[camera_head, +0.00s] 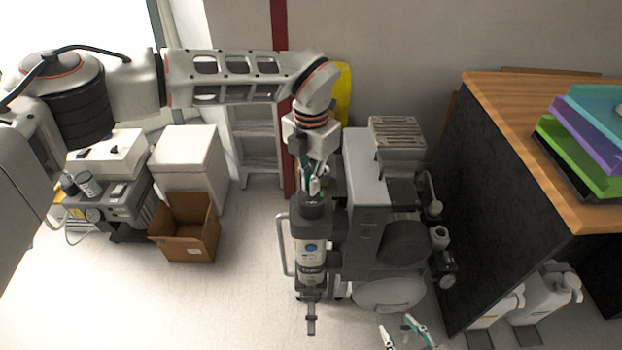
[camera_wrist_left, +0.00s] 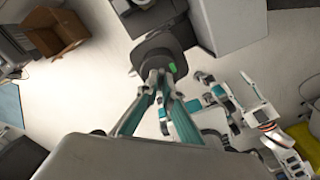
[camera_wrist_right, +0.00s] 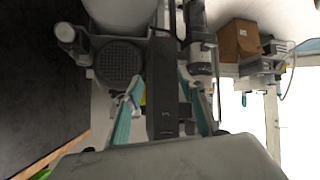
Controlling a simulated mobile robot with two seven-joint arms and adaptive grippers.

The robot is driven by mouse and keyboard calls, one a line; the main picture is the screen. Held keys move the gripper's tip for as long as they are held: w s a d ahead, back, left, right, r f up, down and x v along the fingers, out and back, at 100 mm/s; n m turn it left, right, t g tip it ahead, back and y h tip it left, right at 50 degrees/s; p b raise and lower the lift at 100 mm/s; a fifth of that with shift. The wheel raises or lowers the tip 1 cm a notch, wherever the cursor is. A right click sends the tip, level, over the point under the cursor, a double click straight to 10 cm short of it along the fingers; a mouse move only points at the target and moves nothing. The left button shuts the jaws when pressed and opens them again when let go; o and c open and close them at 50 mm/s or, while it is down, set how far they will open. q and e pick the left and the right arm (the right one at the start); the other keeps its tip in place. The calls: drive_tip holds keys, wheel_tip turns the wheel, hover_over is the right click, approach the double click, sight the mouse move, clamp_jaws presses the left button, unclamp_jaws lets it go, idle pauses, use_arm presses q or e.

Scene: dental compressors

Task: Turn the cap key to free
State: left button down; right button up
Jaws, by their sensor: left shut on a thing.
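The dark round cap (camera_head: 312,209) sits on top of the grey filter column at the compressor's front left. In the left wrist view the cap (camera_wrist_left: 150,50) shows a small green mark (camera_wrist_left: 172,68) on its face. My left gripper (camera_head: 314,188) reaches down onto the cap from above. In the left wrist view its fingertips (camera_wrist_left: 159,78) are close together at the cap's middle, shut on the cap key, which they mostly hide. My right gripper (camera_head: 408,334) is low at the bottom of the head view, fingers apart and empty; they also show in the right wrist view (camera_wrist_right: 163,105).
The compressor (camera_head: 366,180) stands right of the column. A wooden-topped desk (camera_head: 520,130) with trays is at the right. An open cardboard box (camera_head: 186,228), a white cabinet (camera_head: 186,155) and another machine (camera_head: 110,200) stand left. The floor between the box and column is clear.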

use_arm(q)
drive_tip(key=n+p, duration=0.1)
drive_tip(key=n, duration=0.1)
drive_tip(key=n+p, duration=0.1)
drive_tip(key=shift+r+n, duration=0.2)
drive_tip(key=shift+n, duration=0.2)
drive_tip(key=shift+n+p, duration=0.4)
drive_tip(key=shift+f+n+p, duration=0.1)
drive_tip(key=shift+n+p, duration=0.25)
drive_tip(key=shift+n, duration=0.35)
drive_tip(key=shift+f+n+p, duration=0.1)
drive_tip(key=shift+n+p, duration=0.3)
drive_tip(key=shift+n, duration=0.5)
drive_tip(key=c, duration=2.2)
unclamp_jaws()
